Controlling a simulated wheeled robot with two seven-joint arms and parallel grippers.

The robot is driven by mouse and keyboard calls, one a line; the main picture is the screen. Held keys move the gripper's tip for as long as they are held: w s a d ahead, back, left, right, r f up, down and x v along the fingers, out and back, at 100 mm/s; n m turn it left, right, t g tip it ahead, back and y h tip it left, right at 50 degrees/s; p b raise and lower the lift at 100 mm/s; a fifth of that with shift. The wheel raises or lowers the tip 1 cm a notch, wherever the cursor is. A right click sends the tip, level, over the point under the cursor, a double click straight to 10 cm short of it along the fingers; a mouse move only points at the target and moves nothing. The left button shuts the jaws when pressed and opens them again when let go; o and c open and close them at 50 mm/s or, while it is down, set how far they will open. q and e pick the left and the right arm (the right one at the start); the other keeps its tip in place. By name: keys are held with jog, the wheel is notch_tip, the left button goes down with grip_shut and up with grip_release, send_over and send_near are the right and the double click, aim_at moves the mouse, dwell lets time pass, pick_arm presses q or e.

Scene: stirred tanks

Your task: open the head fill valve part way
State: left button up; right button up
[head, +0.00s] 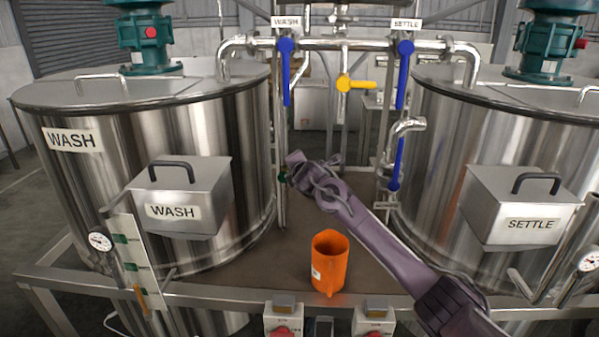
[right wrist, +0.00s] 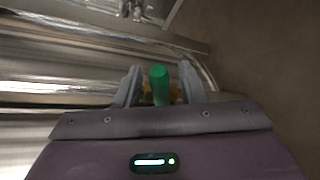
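A green handle (right wrist: 159,82) shows between the fingers of my right gripper (right wrist: 162,86) in the right wrist view, with a small gap on each side. The fingers are open around it. In the head view my right gripper (head: 289,172) is at the thin vertical pipe beside the WASH tank, and a bit of the green handle (head: 283,177) shows there, mostly hidden. No label on this handle is readable, so I cannot tell from lettering that it is the head fill valve. My left gripper is not in view.
The WASH tank (head: 190,120) stands left and the SETTLE tank (head: 455,150) right. Blue handles (head: 287,70) (head: 403,75) hang from the top pipe; a yellow handle (head: 350,84) points sideways.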

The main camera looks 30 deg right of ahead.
jog(key=b+v, duration=0.2)
jog(key=v, duration=0.5)
jog(key=shift+s+f, duration=0.1)
jog(key=shift+s, duration=0.05)
